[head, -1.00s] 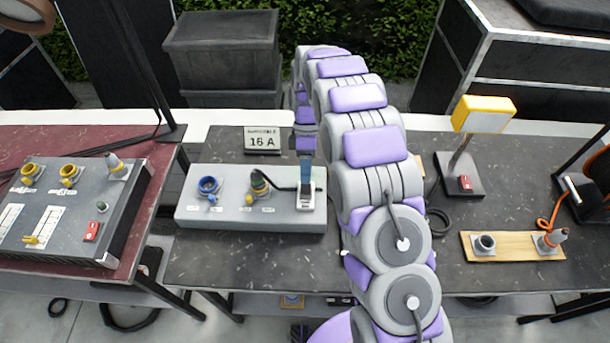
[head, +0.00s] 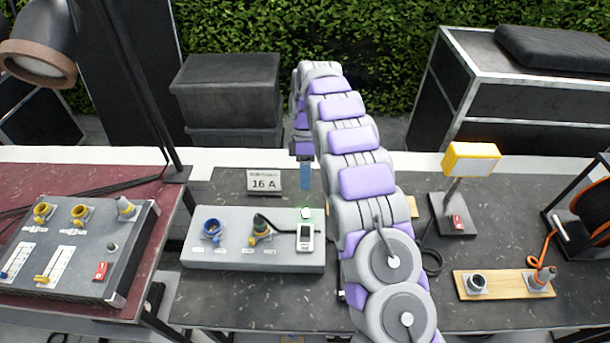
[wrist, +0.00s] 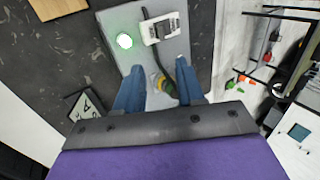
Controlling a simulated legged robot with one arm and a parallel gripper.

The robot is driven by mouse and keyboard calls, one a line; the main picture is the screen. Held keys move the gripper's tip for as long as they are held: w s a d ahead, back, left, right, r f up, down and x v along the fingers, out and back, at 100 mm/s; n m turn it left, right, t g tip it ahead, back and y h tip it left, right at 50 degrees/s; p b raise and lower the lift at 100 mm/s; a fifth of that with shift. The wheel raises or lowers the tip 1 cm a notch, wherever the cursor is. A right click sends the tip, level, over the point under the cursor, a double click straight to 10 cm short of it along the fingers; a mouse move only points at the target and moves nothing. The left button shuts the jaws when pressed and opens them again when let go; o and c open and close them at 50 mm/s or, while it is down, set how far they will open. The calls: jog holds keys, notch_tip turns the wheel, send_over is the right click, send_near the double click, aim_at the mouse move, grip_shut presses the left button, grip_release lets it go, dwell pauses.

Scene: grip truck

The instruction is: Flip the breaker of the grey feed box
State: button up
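The grey feed box (head: 225,258) sits on the middle dark table. It has a blue socket (head: 212,229), a yellow connector with a black cable (head: 260,227), and a white breaker (head: 305,237) at its right end. A lamp (head: 306,213) just behind the breaker glows green. The wrist view shows the breaker (wrist: 160,27) and the bright green lamp (wrist: 124,40). My gripper (head: 306,184) is raised behind the breaker and apart from it. In the wrist view my gripper (wrist: 160,85) has its blue fingers spread, with nothing held. The exact lever position is too small to tell.
A "16 A" sign (head: 264,182) stands behind the box. A darker control box (head: 75,250) is on the red table at left. A yellow-framed lamp (head: 470,160) and a wooden board with connectors (head: 505,284) are at right. Bare tabletop lies before the board.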

jog(key=shift+p+v, duration=1.6)
jog(key=shift+p, duration=1.05)
jog(key=s+d+r+m+t+b, duration=0.1)
jog(key=s+d+r+m+b, duration=0.35)
jog(key=s, duration=0.45)
jog(key=s+d+r+m+t+b, duration=0.1)
jog(key=s+d+r+m, duration=0.35)
jog(key=s+r, duration=0.35)
jog(key=s+d+f+m+b, duration=0.1)
jog(key=s+f+m, duration=0.1)
jog(key=s, duration=0.6)
jog(key=s+d+f+m+t+b, duration=0.1)
jog(key=s+d+m, duration=0.1)
jog(key=s, duration=0.7)
jog(key=s+d+f+m+t+b, duration=0.1)
jog(key=s+m, duration=0.3)
jog(key=s, duration=0.4)
jog(key=shift+s+d+f+m+b, duration=0.3)
jog(key=shift+s+f+b, duration=0.1)
jog(key=shift+f, duration=0.45)
